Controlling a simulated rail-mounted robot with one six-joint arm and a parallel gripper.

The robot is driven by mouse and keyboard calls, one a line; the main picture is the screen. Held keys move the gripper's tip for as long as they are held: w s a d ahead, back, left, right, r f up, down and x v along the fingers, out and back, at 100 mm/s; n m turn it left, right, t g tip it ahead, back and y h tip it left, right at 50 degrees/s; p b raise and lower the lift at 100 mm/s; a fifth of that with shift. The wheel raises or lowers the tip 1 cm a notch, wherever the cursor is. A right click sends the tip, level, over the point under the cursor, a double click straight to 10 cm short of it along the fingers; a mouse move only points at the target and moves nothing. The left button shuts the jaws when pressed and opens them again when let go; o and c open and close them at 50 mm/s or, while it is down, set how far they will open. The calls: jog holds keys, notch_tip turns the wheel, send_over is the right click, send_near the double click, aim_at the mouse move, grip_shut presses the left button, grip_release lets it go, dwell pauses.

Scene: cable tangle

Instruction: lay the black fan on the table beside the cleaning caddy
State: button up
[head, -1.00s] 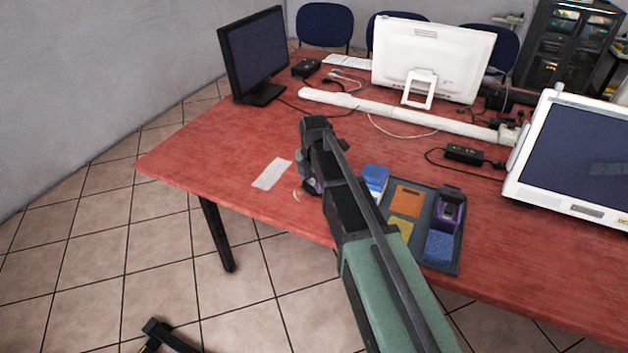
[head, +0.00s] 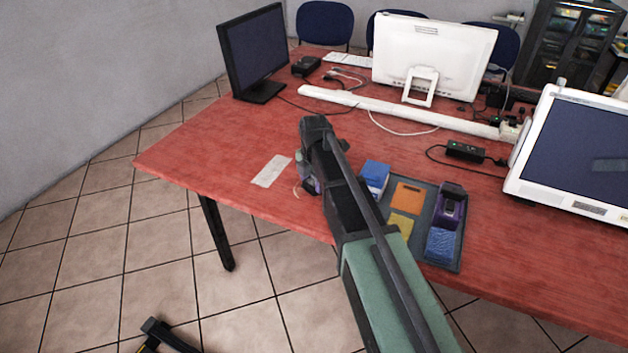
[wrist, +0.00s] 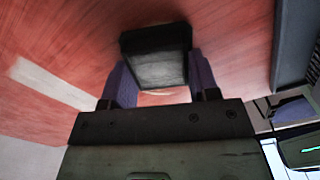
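The black fan (wrist: 157,55) shows in the wrist view as a dark square block between the two purple fingers of my gripper (wrist: 162,84). The fingers press against its left and right sides. It is low over the red table, and I cannot tell whether it touches the top. In the head view my gripper (head: 312,184) is near the table's front edge, left of the cleaning caddy, and my arm hides the fan. The cleaning caddy (head: 429,210) is a dark grey tray with blue, orange, yellow and purple items. A dark edge, likely the caddy's (wrist: 291,45), is at the wrist view's right.
A pale strip (head: 271,172) lies on the red table (head: 220,150), left of my gripper. Bare tabletop extends further left. A black monitor (head: 257,55), a white cable channel (head: 395,110), cables and a white monitor (head: 575,160) stand behind and to the right.

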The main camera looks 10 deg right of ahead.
jog(key=o, duration=0.5)
notch_tip(320, 180, up, 11)
jog(key=p, duration=1)
jog(key=shift+p, duration=0.4)
